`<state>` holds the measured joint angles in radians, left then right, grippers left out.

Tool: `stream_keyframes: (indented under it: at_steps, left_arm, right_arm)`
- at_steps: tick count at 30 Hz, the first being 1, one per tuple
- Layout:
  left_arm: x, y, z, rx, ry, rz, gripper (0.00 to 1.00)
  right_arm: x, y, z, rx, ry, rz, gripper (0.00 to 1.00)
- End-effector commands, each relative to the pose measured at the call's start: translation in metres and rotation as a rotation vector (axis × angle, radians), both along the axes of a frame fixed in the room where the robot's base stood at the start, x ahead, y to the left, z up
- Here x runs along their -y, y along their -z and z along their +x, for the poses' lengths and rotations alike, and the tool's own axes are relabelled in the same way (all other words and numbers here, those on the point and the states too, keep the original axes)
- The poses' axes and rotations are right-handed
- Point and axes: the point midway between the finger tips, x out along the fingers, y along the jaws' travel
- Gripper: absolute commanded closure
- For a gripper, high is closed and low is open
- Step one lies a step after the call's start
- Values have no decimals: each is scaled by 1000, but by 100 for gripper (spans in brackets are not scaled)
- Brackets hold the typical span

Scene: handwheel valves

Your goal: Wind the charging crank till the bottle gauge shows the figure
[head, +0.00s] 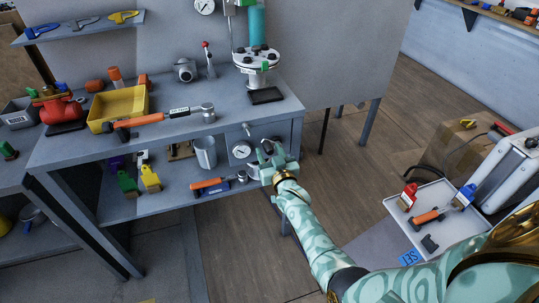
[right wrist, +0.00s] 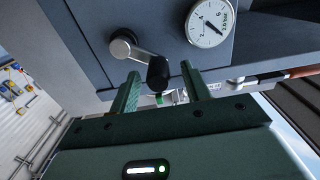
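The charging crank is on the grey front panel under the bench; in the right wrist view its silver arm (right wrist: 138,52) runs from a round hub to a black knob (right wrist: 158,72). A white round gauge (right wrist: 210,24) with a dark needle is beside it; I cannot read its figures surely. The gauge also shows in the head view (head: 241,150). My right gripper (head: 268,155) is at this panel. Its green fingers (right wrist: 163,84) are open, one on each side of the knob, with gaps visible. My left gripper is not in view.
The bench top (head: 205,125) holds a yellow bin (head: 118,106), a hammer-like tool (head: 160,117) and a flanged valve (head: 256,62) below a teal bottle (head: 257,25). Another gauge (head: 205,6) is on the wall. A lower shelf holds a silver cup (head: 205,152). A tray (head: 440,235) stands at the right.

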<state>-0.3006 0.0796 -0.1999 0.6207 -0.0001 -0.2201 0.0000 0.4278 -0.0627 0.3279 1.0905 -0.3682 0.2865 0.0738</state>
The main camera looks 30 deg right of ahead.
Motion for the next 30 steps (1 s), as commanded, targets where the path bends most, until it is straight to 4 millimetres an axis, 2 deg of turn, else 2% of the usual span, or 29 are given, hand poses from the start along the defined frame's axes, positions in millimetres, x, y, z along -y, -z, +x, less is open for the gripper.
stream_keyframes:
  at_steps: [8,21,30]
  left_arm:
    - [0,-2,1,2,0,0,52]
    - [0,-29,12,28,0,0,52]
    - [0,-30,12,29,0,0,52]
  right_arm:
    - [0,0,-4,-2,1,0,53]
    - [-12,-1,-52,-2,1,-1,53]
    - [-13,2,-59,-2,1,-1,53]
